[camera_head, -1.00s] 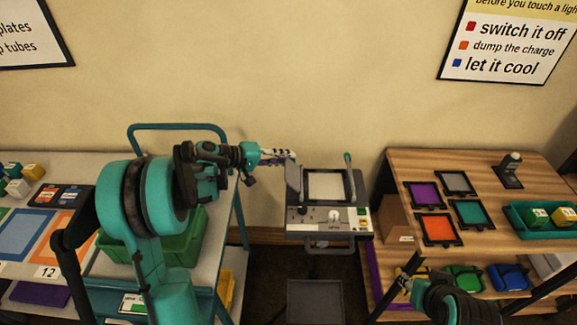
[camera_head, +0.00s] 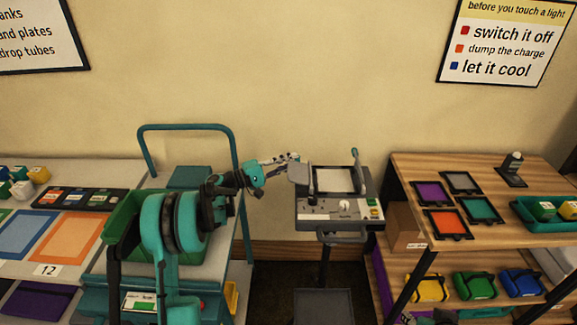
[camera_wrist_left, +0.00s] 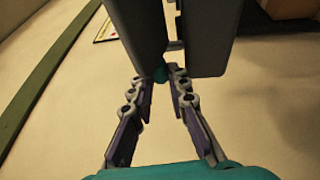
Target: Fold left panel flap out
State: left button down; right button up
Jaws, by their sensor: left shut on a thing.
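A grey light panel unit (camera_head: 340,211) with a pale screen (camera_head: 335,181) and a control strip stands in the middle by the wall. Its left flap (camera_head: 299,173) is a grey plate at the screen's left side, tilted outward to the left. The right flap (camera_head: 356,172) stands upright, edge-on, with a teal knob on top. My left gripper (camera_head: 291,158) reaches in from the left and is shut at the left flap's top. In the left wrist view the fingertips (camera_wrist_left: 161,82) close around a small teal knob (camera_wrist_left: 160,73) below dark grey plates.
A teal-railed cart (camera_head: 240,190) with a green bin (camera_head: 120,225) stands left of the unit. A wooden shelf (camera_head: 430,165) with coloured frames stands at right, a cardboard box (camera_head: 405,228) beside its edge. A grey tray (camera_head: 323,305) is low in front.

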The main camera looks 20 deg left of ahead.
pick_arm(q)
jog(key=shift+d, duration=0.15)
jog(key=c, duration=1.6)
grip_release()
jog(key=shift+o, duration=0.7)
jog(key=shift+s, duration=0.1)
jog(key=v, duration=0.8)
jog(key=shift+d+f, duration=0.1)
jog(key=shift+d, duration=0.05)
